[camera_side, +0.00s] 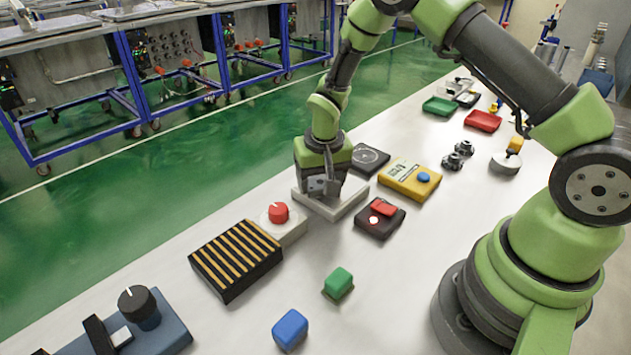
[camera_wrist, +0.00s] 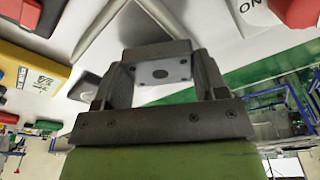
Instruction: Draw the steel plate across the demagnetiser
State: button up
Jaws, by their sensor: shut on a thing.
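My gripper (camera_side: 323,186) points down and is shut on a small grey piece, taken as the steel plate (camera_side: 318,184). In the wrist view the fingers stand on both sides of a grey face with dark dots (camera_wrist: 162,72). The piece is low over a pale flat block (camera_side: 347,206); I cannot tell whether it touches it. No label marks the demagnetiser clearly. A black box with tan stripes (camera_side: 236,258) lies to the front left of the pale block.
Close around are a white box with a red knob (camera_side: 278,213), a black box with a red switch (camera_side: 380,217), a yellow box (camera_side: 410,180) and a dark square pad (camera_side: 370,158). Green (camera_side: 338,283) and blue (camera_side: 290,329) blocks lie in front. The white table between them is bare.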

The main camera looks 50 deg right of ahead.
jog(key=shift+d, duration=5.5)
jog(key=shift+d+r, duration=0.75)
jog(key=shift+r, duration=2.25)
